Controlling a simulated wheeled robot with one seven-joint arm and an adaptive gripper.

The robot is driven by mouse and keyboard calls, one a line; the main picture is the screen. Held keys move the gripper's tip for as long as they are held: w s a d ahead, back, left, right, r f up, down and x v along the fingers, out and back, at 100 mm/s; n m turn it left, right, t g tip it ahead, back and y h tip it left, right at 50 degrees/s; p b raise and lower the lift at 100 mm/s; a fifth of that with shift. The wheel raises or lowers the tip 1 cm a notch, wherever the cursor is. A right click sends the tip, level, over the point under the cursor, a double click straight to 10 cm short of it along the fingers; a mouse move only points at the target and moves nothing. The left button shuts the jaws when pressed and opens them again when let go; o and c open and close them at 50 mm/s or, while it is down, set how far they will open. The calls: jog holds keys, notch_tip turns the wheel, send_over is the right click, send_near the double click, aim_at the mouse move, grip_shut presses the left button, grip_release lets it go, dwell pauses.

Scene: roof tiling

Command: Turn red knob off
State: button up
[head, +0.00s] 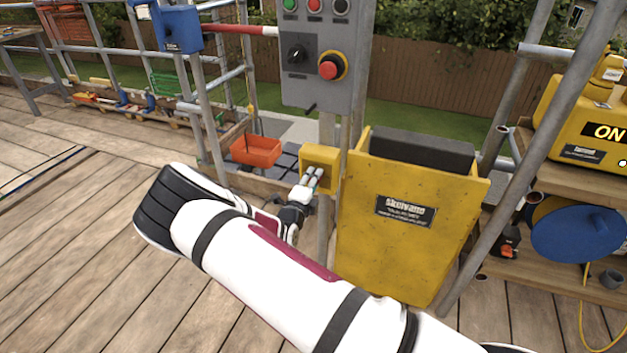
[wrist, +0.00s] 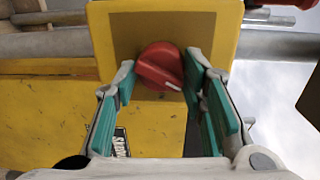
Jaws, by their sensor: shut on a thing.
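The red knob (wrist: 160,67) is a round dial with a raised grip bar, tilted in the wrist view. It sits on the face of a small yellow box (head: 318,154), which also fills the top middle of the wrist view (wrist: 227,30). My gripper (head: 314,175) reaches the box from the front. In the wrist view its green-padded fingers stand on either side of the knob, shut on it. In the head view the knob is hidden behind the fingers.
A yellow bin (head: 408,240) stands close to the right of the box. A grey panel (head: 312,85) with a red stop button (head: 328,68) hangs above it. A yellow machine (head: 590,125) at right shows "ON". An orange tray (head: 256,150) is at left. Wooden decking lies open in front.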

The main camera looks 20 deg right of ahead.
jog(key=n, duration=0.5)
jog(key=shift+w+r, duration=0.1)
jog(key=shift+r, duration=0.15)
dwell(0.5)
jog(key=o, duration=1.1)
jog(key=shift+a+f, duration=0.1)
jog(key=v, duration=1.2)
jog(key=shift+w, duration=0.15)
